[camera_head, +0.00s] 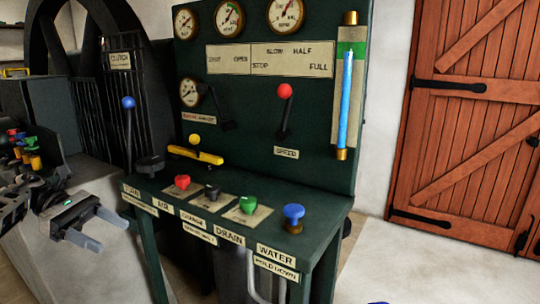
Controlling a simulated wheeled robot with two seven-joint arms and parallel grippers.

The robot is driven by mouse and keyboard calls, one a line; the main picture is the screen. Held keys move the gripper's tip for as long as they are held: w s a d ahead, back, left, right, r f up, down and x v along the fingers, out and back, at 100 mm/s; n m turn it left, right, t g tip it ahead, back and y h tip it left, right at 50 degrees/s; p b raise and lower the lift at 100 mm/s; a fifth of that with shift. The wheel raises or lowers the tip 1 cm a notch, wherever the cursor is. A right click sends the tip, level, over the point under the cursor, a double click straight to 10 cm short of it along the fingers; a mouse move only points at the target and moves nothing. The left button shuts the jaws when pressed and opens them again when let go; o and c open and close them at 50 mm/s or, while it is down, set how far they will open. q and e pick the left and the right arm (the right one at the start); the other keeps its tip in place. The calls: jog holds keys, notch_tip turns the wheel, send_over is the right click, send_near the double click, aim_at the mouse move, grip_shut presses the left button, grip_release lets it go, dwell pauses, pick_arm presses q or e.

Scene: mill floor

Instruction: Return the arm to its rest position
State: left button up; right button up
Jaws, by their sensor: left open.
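My left gripper (113,234) is at the lower left, in front of the left end of the green control stand (330,212). Its two grey fingers are apart and nothing is between them. It is clear of the levers and knobs on the stand, and I cannot tell how close it is to the stand's front edge. My left arm comes in from the left edge. My right gripper is not in view.
The stand carries a red-knobbed speed lever (285,92), a yellow handle (196,152), a blue water knob (293,217) and gauges (229,18). A blue-knobbed lever (128,104) stands left. The floor before the wooden door (470,130) is clear.

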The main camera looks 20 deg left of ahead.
pick_arm(q)
jog(key=w+d+f+n+t+h+p, duration=0.1)
jog(key=w+d+f+n, duration=0.25)
jog(key=d, duration=0.45)
jog(key=w+d+f+n+t+h+p, duration=0.1)
jog(key=w+d+f+n+h+p, duration=0.2)
jog(key=d, duration=0.6)
jog(key=s+d+f+n+t+y+p, duration=0.25)
jog(key=d+n+t, duration=0.65)
jog(key=d+n, duration=0.6)
jog(key=s+f+n+g+y+p, duration=0.1)
jog(key=s+f+n+y, duration=0.2)
jog(key=n, duration=1.1)
jog(key=s+f+n+y+p, duration=0.2)
jog(key=s+n+y, duration=0.7)
jog(key=s+n, duration=0.5)
jog(key=shift+f+n+g, duration=0.4)
jog(key=shift+n, duration=0.05)
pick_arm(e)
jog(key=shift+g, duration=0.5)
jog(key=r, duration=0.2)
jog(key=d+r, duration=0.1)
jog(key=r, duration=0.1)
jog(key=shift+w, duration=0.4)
